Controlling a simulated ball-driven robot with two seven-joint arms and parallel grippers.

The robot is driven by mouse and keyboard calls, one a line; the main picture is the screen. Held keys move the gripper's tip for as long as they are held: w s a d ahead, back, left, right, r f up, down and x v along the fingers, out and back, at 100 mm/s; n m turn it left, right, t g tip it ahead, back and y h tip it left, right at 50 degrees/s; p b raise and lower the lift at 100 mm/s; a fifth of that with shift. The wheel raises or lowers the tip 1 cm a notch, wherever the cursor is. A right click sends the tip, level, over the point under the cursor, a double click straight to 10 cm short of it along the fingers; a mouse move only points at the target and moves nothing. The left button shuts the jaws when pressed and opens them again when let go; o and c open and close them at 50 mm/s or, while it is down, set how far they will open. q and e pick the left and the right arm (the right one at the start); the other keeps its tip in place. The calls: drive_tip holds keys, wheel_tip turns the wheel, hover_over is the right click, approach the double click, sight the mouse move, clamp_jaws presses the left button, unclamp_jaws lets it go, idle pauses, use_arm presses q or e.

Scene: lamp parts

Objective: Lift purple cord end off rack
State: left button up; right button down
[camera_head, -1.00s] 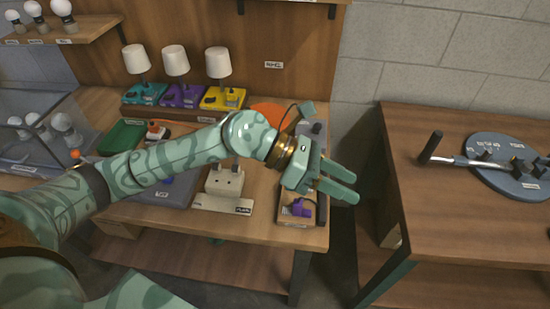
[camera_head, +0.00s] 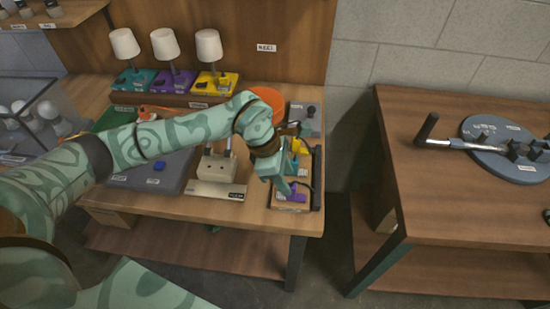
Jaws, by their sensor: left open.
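The purple cord end (camera_head: 298,196) lies at the front of the small wooden rack (camera_head: 288,208) at the right front of the workbench. My left gripper (camera_head: 286,188) points down just above and beside the purple cord end. Its jaws are open and partly cover the rack; I cannot tell whether a finger touches the cord end. A yellow piece (camera_head: 300,147) shows behind the gripper on the rack. My right gripper is out of view.
A beige socket block (camera_head: 217,167) stands left of the rack. Teal, purple and yellow lamps (camera_head: 210,47) stand at the back. An orange disc (camera_head: 268,97) lies behind my arm. A second table (camera_head: 440,215) stands to the right across a gap.

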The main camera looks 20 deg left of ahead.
sight(291, 186)
use_arm(q)
drive_tip(key=shift+b+x, duration=0.3)
drive_tip(key=shift+x, duration=2.05)
clamp_jaws()
drive_tip(key=c, duration=0.8)
unclamp_jaws()
clamp_jaws()
drive_tip(key=shift+r, duration=0.1)
drive_tip(key=shift+r+p, duration=0.65)
drive_tip(key=shift+r, duration=0.15)
drive_tip(key=shift+r+p, duration=0.9)
drive_tip(key=shift+r, duration=0.25)
